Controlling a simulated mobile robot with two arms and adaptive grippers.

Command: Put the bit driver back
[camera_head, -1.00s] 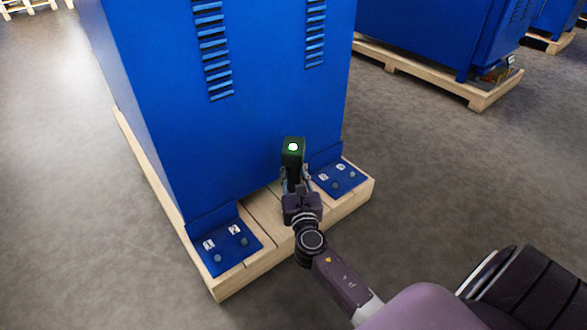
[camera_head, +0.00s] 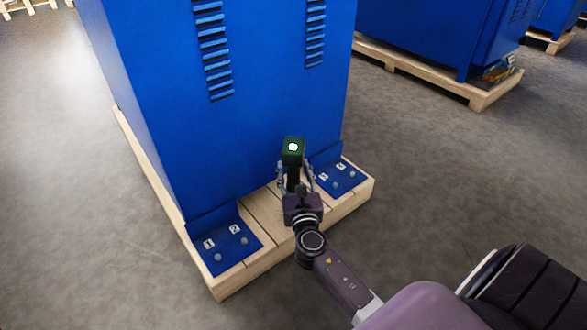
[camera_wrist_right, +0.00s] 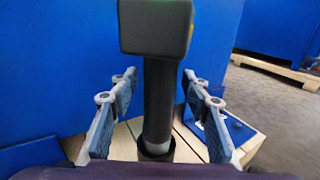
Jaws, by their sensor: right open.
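The bit driver (camera_head: 292,153) is dark, with a boxy green-black head and a round white light on top. It stands upright above the front of the pallet, between the two blue corner brackets. In the right wrist view the bit driver (camera_wrist_right: 158,100) shows its straight dark shaft, with its lower end at a dark ring (camera_wrist_right: 157,150). What lies under the ring is hidden. My right gripper (camera_head: 296,177) is open, with one finger on each side of the shaft and a gap on both sides. My left gripper is not in view.
A tall blue cabinet (camera_head: 240,120) stands on the wooden pallet (camera_head: 268,213) right behind the driver. Blue brackets with bolts and number labels, left (camera_head: 228,243) and right (camera_head: 340,178), flank it. Another cabinet on a pallet (camera_head: 440,82) is at the back right. Grey floor is clear around.

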